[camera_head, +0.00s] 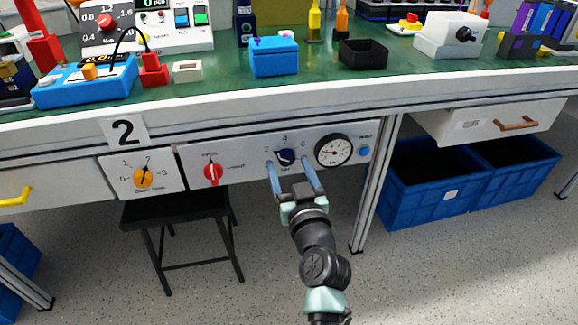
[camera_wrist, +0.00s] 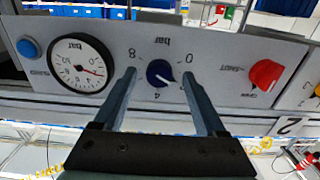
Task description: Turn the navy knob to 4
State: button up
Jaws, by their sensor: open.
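The navy knob (camera_head: 285,157) is on the white panel under the bench, with 2, 4 and 6 around it in the head view. In the upside-down wrist view the navy knob (camera_wrist: 160,73) shows 0, 4 and 8 around it. Its pointer seems to aim to the lower right there, between 4 and 0, near a digit partly hidden by a finger. My gripper (camera_head: 290,164) is open in front of the knob. In the wrist view the fingers of my gripper (camera_wrist: 159,76) stand on either side of the knob, with gaps and no visible contact.
A pressure gauge (camera_head: 333,150) and a blue button (camera_head: 365,152) are right of the knob. A red knob (camera_head: 213,173) and an orange knob (camera_head: 143,178) are to its left. A black stool (camera_head: 178,210) stands below. The bench edge overhangs the panel.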

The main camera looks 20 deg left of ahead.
jog(key=shift+w+a, duration=0.2)
jog(key=shift+w, duration=0.15)
grip_shut()
jog(key=shift+m, duration=0.4)
jog(key=m, duration=0.4)
jog(key=shift+a+m, duration=0.1)
jog(key=shift+m, duration=0.2)
jog(key=m+p, duration=0.1)
jog(key=m, duration=0.5)
jog(key=shift+m, duration=0.3)
dwell(0.3)
